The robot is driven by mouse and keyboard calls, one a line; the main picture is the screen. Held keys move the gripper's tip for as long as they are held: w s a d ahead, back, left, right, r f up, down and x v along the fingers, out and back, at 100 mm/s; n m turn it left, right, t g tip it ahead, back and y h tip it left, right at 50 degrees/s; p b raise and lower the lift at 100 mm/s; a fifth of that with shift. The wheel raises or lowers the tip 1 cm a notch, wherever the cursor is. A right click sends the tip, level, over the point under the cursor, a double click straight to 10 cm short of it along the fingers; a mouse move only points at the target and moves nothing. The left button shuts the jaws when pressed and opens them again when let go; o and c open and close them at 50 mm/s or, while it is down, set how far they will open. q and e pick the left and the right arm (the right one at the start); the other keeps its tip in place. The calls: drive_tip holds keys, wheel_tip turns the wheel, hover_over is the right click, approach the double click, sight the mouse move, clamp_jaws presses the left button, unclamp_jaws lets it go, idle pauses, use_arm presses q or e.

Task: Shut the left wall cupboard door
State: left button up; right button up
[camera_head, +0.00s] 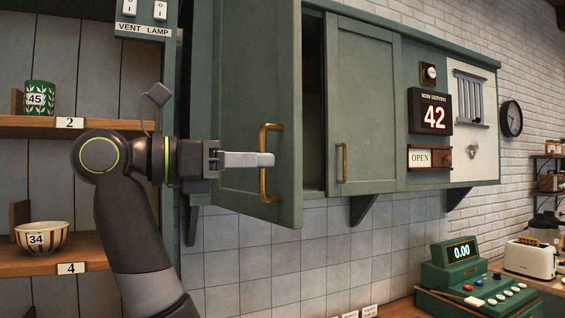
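The left wall cupboard door (250,70) is a green panel with a brass bar handle (265,185). It stands open, swung out from the cupboard, and a dark gap (313,110) shows to its right.
The right cupboard door (362,100) looks shut. Wooden shelves at the left hold a green cup (40,98) and a striped bowl (42,237). A green cash register (468,285) and a toaster (530,258) stand on the counter at lower right.

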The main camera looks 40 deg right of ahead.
drive_tip(key=shift+s+d, duration=0.15)
drive_tip(key=shift+d, duration=0.3)
drive_tip(key=shift+a, duration=0.3)
drive_tip(key=shift+d, duration=0.1)
clamp_jaws()
